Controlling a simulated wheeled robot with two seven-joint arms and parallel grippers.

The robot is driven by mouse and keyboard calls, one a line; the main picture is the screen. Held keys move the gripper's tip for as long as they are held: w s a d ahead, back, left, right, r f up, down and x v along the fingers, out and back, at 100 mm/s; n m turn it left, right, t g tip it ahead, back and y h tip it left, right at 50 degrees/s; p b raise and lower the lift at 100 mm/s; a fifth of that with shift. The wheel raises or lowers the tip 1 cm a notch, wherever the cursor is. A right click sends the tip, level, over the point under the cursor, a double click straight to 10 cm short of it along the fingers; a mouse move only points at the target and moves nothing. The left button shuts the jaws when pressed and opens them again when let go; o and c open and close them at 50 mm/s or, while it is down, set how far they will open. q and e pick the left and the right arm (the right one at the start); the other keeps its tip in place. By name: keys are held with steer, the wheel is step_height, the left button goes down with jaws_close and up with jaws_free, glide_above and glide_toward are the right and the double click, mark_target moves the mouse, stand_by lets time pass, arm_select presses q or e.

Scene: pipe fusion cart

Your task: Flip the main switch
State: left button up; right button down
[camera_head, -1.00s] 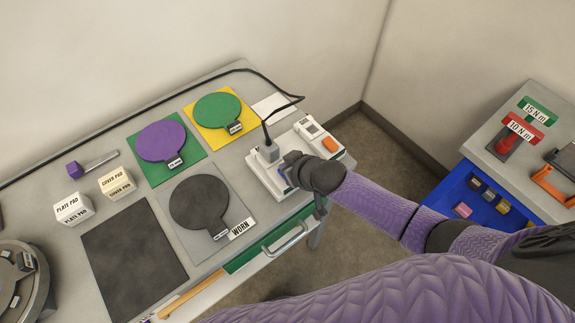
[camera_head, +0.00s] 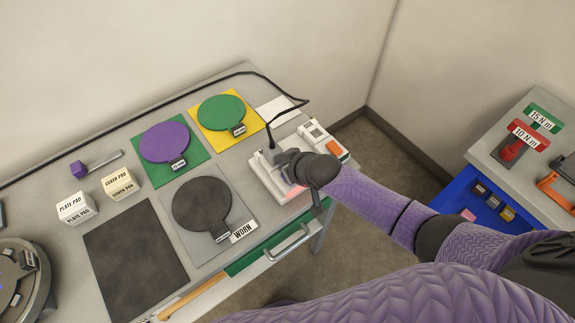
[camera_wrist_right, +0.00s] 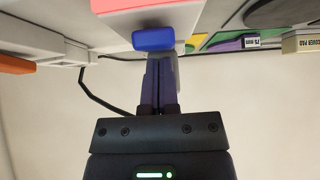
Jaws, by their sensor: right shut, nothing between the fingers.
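The white switch unit (camera_head: 262,183) sits at the right end of the grey bench, and its front part glows red-pink (camera_head: 293,193). That glowing red face also shows at the top of the right wrist view (camera_wrist_right: 150,10). A small blue part (camera_wrist_right: 154,39), which looks like the switch lever, lies just under it at my fingertips. My right gripper (camera_head: 288,166) is over the unit, and its fingers (camera_wrist_right: 160,62) are shut with nothing between them. The tips are at or very near the blue part; I cannot tell if they touch. In the head view the gripper hides the lever. My left gripper is not in view.
A black cable (camera_head: 270,133) runs to the unit. A white device with an orange part (camera_head: 333,149) stands just right of it. Round pads (camera_head: 201,203) and labelled blocks (camera_head: 119,183) lie to the left. A blue drawer cart (camera_head: 455,198) stands at right, across a floor gap.

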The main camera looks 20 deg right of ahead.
step_height(320, 180, up, 6)
steer(key=p, duration=0.5)
steer(key=shift+w+f+p, duration=0.15)
steer(key=shift+f+p, duration=0.05)
steer(key=shift+p, duration=0.15)
steer(key=p+v, duration=0.2)
steer(key=v, duration=0.6)
steer(key=shift+s+r, duration=0.2)
steer(key=shift+r, duration=0.05)
steer(key=shift+f, duration=0.1)
